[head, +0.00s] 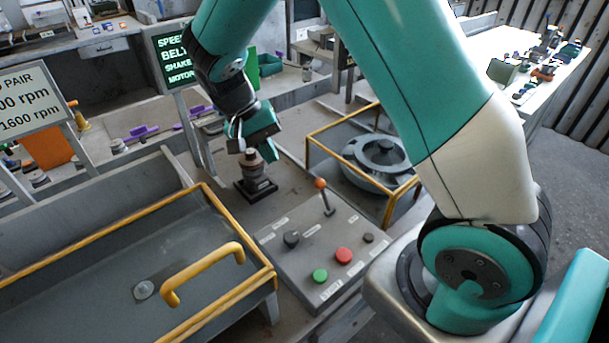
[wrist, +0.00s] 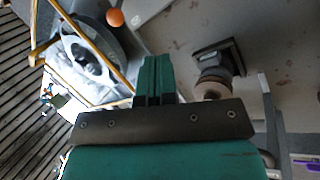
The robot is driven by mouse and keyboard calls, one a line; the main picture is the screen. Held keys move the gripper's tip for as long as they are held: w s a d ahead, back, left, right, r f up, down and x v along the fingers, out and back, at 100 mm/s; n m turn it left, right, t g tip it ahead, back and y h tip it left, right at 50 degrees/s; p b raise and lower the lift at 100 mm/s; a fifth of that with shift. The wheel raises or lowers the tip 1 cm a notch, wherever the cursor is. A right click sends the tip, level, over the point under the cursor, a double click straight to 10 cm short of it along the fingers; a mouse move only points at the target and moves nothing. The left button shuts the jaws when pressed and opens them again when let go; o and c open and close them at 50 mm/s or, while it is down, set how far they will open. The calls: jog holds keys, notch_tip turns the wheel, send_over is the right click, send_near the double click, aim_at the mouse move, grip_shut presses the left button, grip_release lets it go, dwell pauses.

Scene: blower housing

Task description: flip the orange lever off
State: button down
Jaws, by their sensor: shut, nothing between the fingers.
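The orange lever (head: 320,184) has an orange ball knob on a thin dark rod. It stands tilted slightly from the grey control panel (head: 290,262), near the panel's back edge. In the wrist view the orange knob (wrist: 115,18) shows at the top, left of the fingers, and its rod is not clear. My gripper (head: 268,153) is left of and behind the lever, higher up and apart from it. In the wrist view my gripper's teal fingers (wrist: 155,68) are together with nothing between them.
A brown-topped post on a black base (head: 257,180) stands close under my gripper. The panel has a green button (head: 320,275), a red button (head: 344,255) and a black knob (head: 291,239). A yellow-railed blower housing (head: 378,158) is behind right; a yellow-handled tray (head: 140,250) is left.

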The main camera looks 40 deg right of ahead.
aim_at(325, 196)
jog(key=shift+s+d+f+p, duration=0.6)
jog(key=shift+s+d+f, duration=0.25)
jog(key=shift+f, duration=0.2)
jog(key=shift+s+d+f+p, duration=0.55)
jog(key=shift+s+d+f, duration=0.3)
jog(key=shift+f, duration=0.2)
jog(key=shift+s+d+f+p, duration=0.6)
jog(key=shift+s+d+f, duration=0.25)
jog(key=shift+f, duration=0.2)
jog(key=shift+s+a, duration=0.1)
jog(key=shift+a, duration=0.05)
